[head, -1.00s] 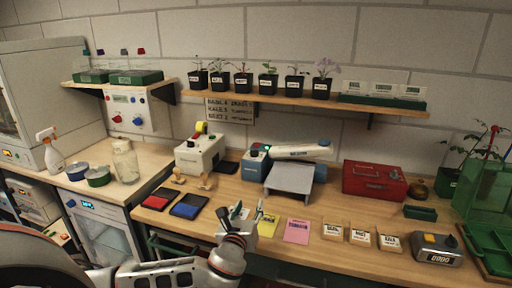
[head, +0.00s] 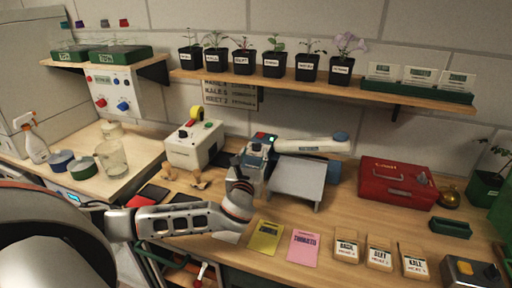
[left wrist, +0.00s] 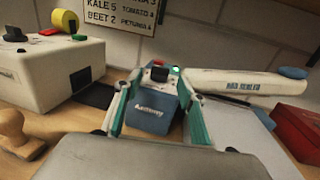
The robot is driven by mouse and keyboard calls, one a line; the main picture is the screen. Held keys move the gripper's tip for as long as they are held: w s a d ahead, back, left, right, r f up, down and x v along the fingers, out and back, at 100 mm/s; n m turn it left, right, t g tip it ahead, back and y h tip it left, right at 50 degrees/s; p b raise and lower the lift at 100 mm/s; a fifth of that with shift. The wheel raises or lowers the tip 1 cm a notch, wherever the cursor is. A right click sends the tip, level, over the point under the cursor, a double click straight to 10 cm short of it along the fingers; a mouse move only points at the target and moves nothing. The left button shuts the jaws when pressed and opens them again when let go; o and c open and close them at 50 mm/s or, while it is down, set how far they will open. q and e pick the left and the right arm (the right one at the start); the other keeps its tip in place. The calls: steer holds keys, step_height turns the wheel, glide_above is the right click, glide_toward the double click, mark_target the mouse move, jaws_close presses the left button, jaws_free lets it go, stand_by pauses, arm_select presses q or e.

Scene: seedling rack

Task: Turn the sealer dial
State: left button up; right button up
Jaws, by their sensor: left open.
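The sealer is a blue and white machine with a long white top arm (head: 312,145) that ends in a blue tip. The arm also shows in the left wrist view (left wrist: 240,84). Its blue front (left wrist: 152,112) faces the left wrist camera, with a dark dial (left wrist: 158,74) on top. My left gripper (head: 254,160) is at the sealer's left end, partly hiding it. In the left wrist view its two green-edged fingers are open, one either side of the dial; contact cannot be told. My right gripper is not in view.
A white machine with a yellow roll (head: 194,146) stands left of the sealer, wooden stamps (head: 200,182) in front of it. A grey sloped plate (head: 298,180) adjoins the sealer on the right, then a red toolbox (head: 398,184). A plant shelf (head: 290,85) runs above.

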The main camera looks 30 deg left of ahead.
mark_target(256, 146)
arm_select(q)
steer(key=shift+x, duration=2.15)
steer(key=c, duration=1.1)
steer(key=shift+h, duration=0.3)
